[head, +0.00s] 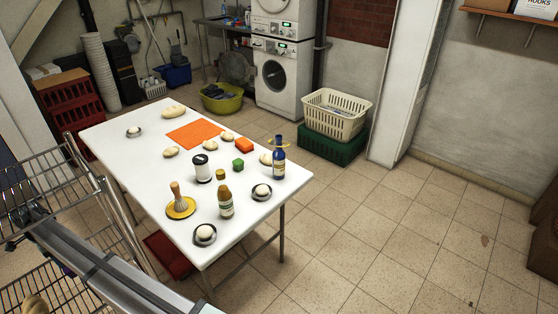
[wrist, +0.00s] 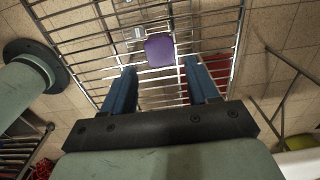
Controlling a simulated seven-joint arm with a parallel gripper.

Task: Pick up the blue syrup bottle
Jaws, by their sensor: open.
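The blue syrup bottle (head: 279,162) stands upright near the right edge of the white table (head: 130,158) in the head view. It has a pale label and a yellow ring-like shape around its neck. My gripper (wrist: 158,74) is open, with nothing between its two blue fingers in the wrist view. The fingers point at a wire rack (wrist: 95,28), and the bottle does not show in that view. I cannot make out my gripper in the head view.
An amber bottle (head: 226,204) and a white canister (head: 202,169) stand further left.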

